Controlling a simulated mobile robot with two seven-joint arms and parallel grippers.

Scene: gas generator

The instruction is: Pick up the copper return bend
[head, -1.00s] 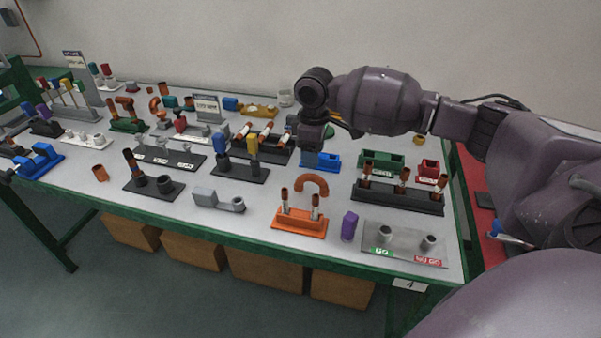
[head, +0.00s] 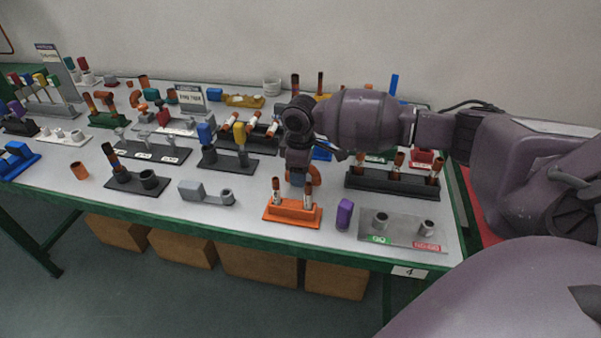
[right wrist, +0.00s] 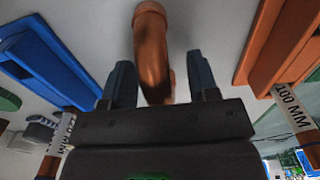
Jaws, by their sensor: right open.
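The copper return bend (head: 315,174) is a U-shaped copper tube lying on the table just behind the orange stand (head: 278,212). My right gripper (head: 297,180) is over it, pointing down, and hides most of it in the head view. In the right wrist view the bend (right wrist: 151,45) shows between the two open, dark fingers of the gripper (right wrist: 160,80), with a gap visible on either side. Whether the fingers touch it cannot be told. My left gripper is not in view.
The orange stand holds two upright copper tubes close to my right gripper. A purple block (head: 344,214) and a grey GO/NO-GO plate (head: 400,231) lie to the right. A black rack (head: 390,185) with tubes and a blue block (right wrist: 45,62) are close by.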

